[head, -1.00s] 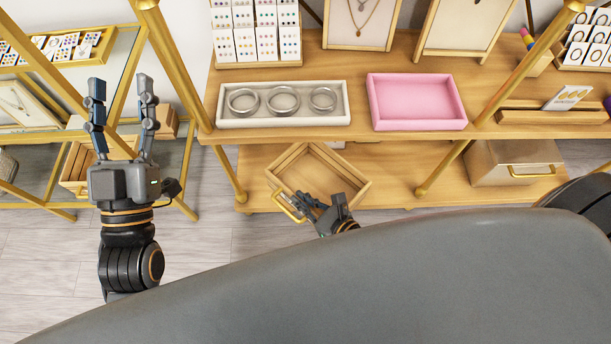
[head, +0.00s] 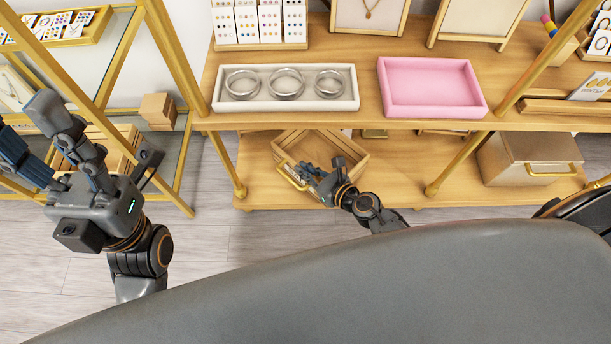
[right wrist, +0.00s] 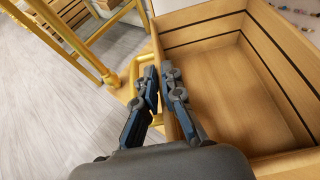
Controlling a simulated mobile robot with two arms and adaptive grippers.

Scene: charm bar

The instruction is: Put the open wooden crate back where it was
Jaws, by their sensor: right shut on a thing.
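The open wooden crate (head: 349,148) is on the lower wooden shelf, partly hidden under the upper shelf in the head view. It is empty where visible and sits at an angle. It fills much of the right wrist view (right wrist: 235,85). Its gold handle (head: 291,177) faces the front left. My right gripper (head: 312,174) is shut on the crate at this handle side; in the right wrist view its fingers (right wrist: 163,80) are close together beside the handle and front wall. My left gripper (head: 32,130) is open and empty, at the left in front of the glass shelving.
The upper shelf (head: 365,118) holds a white tray with rings (head: 355,100) and a pink tray (head: 483,112). A closed box (head: 530,160) stands at the right on the lower shelf. Gold posts (head: 228,165) rise left and right.

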